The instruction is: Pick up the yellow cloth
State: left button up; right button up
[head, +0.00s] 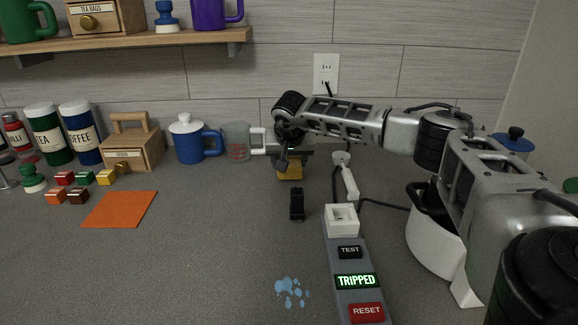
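A small yellow patch (290,173), which looks like the yellow cloth, shows on the counter near the back wall. My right arm comes in from the right and reaches over it. My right gripper (292,157) is just above or in front of the patch, and its dark parts hide much of it. I cannot tell whether the fingers touch the cloth or how far apart they are. My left gripper is not in view.
A clear measuring cup (236,143) and a blue lidded mug (188,140) stand left of the gripper. A small black object (297,205) and a power strip (350,250) are in front. An orange cloth (120,209) lies left; a blue spill (290,292) is at front.

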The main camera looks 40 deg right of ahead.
notch_tip(320, 180, up, 27)
jog(key=p, duration=0.1)
jog(key=shift+f, duration=0.15)
jog(key=shift+o, duration=0.5)
